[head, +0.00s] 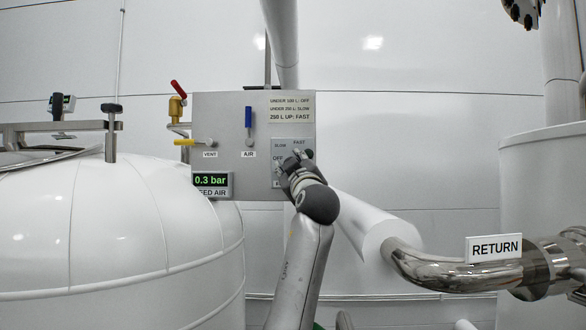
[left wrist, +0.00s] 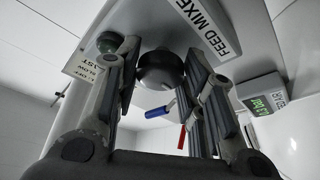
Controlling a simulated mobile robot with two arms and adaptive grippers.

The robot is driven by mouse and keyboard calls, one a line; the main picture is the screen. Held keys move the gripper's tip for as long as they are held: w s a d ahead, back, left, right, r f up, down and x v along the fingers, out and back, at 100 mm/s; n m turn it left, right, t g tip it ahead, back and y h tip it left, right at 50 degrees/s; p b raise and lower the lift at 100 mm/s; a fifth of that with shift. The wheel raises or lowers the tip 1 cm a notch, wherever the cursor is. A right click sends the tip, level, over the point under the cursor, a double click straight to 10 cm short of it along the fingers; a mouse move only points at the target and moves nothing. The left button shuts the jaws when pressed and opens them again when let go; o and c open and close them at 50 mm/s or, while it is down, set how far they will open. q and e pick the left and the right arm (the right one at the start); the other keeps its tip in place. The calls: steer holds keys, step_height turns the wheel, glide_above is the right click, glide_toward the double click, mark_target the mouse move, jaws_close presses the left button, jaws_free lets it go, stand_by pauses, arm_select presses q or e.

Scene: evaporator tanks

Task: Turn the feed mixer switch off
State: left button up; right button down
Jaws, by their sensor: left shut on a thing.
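The feed mixer switch plate (head: 279,151), with SLOW, FAST and OFF marks, sits at the lower right of the grey control panel (head: 225,125) in the head view. My left gripper (head: 297,160) is in front of it and covers the knob there. In the left wrist view, my left gripper (left wrist: 165,85) is shut on the round black switch knob (left wrist: 160,70), one finger on each side. The FEED MIXER label (left wrist: 207,28) is beside the knob. Which mark the knob points to cannot be told. My right gripper is not in view.
A white tank (head: 110,225) stands left; a RETURN pipe (head: 450,273) runs right.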

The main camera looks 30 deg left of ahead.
arm_select(q)
steer(key=o, duration=1)
steer(key=shift+s, duration=0.1)
